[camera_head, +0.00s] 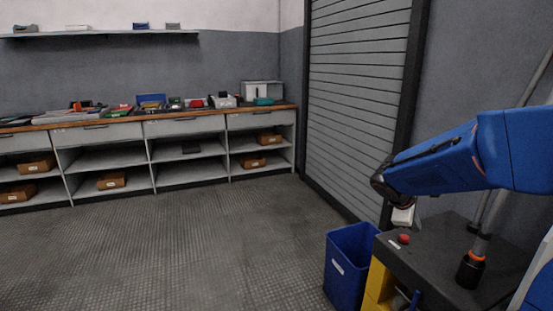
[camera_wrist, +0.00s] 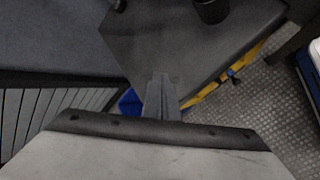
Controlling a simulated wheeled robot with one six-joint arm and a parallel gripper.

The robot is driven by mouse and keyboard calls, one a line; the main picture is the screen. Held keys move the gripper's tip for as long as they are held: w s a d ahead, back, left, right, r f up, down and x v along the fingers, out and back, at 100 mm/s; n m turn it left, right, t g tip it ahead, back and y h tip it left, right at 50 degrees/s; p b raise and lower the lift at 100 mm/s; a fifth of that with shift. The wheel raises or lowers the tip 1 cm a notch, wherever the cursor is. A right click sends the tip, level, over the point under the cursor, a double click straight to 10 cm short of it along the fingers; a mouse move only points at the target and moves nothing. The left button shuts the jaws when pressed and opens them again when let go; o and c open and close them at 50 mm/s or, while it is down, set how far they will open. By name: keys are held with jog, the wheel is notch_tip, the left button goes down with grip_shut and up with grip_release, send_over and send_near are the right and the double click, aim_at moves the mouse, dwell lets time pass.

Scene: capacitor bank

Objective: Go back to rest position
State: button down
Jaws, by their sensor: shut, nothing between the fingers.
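My gripper shows in the wrist view (camera_wrist: 161,78) as two grey fingers pressed together, with nothing between them. It points down over the dark top of my base, and no object touches it. In the head view my blue arm reaches in from the right, bent downward at its left end. A white part of the wrist hangs there above the dark top; the fingers cannot be made out in that view.
A blue bin (camera_head: 344,268) stands on the floor beside my base; part of it shows in the wrist view (camera_wrist: 130,101). A grey roller shutter (camera_head: 358,95) is behind it. A workbench (camera_head: 185,128) with several items lines the back wall. The floor between is clear.

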jog(key=s+a+m+y, duration=0.3)
jog(key=s+a+m, duration=0.2)
jog(key=s, duration=1)
jog(key=s+a+m+t+y, duration=0.1)
jog(key=s+a+m+y, duration=0.3)
jog(key=s+a, duration=0.6)
jog(key=s+m, duration=0.1)
jog(key=s, duration=0.4)
jog(key=shift+s+m, duration=0.4)
jog(key=shift+a, duration=0.1)
